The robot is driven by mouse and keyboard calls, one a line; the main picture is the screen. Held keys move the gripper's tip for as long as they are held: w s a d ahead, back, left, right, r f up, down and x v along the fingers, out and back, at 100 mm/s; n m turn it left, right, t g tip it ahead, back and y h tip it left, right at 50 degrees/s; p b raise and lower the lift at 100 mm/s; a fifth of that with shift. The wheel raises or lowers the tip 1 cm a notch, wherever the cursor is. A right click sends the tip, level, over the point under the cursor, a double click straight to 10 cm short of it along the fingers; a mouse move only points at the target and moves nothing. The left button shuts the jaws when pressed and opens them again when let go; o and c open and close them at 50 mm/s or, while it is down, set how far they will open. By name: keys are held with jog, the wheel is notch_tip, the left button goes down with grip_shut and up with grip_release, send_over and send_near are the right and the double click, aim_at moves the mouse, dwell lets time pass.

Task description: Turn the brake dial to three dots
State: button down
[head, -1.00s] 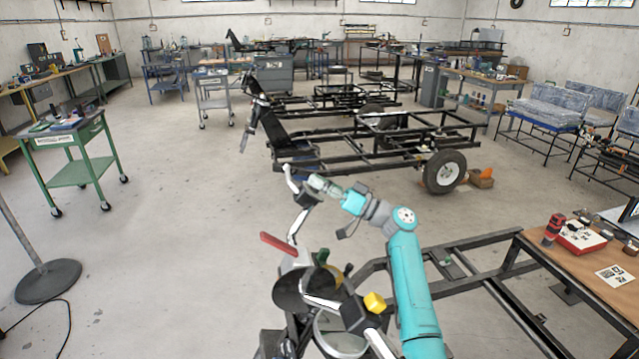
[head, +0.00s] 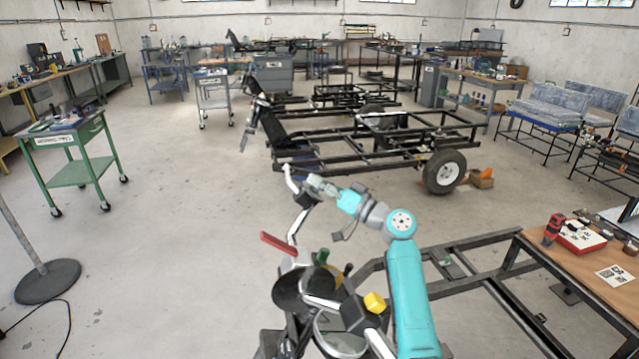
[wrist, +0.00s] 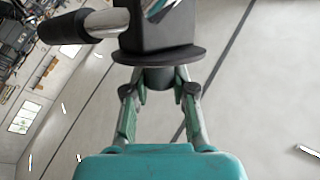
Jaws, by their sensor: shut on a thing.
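The brake dial appears as a dark round knob (wrist: 158,78) under a wide black flange (wrist: 160,54) in the wrist view. My gripper (wrist: 159,88) has its two green-grey fingers closed around this knob from either side. In the head view my gripper (head: 318,184) is at the far end of a bent chrome handlebar (head: 293,180), and its fingers hide the dial. No dots or pointer marks can be made out in either view, so the dial's setting cannot be read.
A black grip (wrist: 62,27) on a chrome bar lies close to my fingers. Nearer are a red lever (head: 279,243) and a yellow knob (head: 375,302). A black wheeled frame (head: 370,150) stands beyond, and a wooden bench (head: 590,270) is at right.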

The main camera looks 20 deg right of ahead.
jog(key=c, duration=0.9)
grip_release()
jog(key=shift+c, duration=0.2)
jog(key=v, duration=1.2)
jog(key=shift+d, duration=0.1)
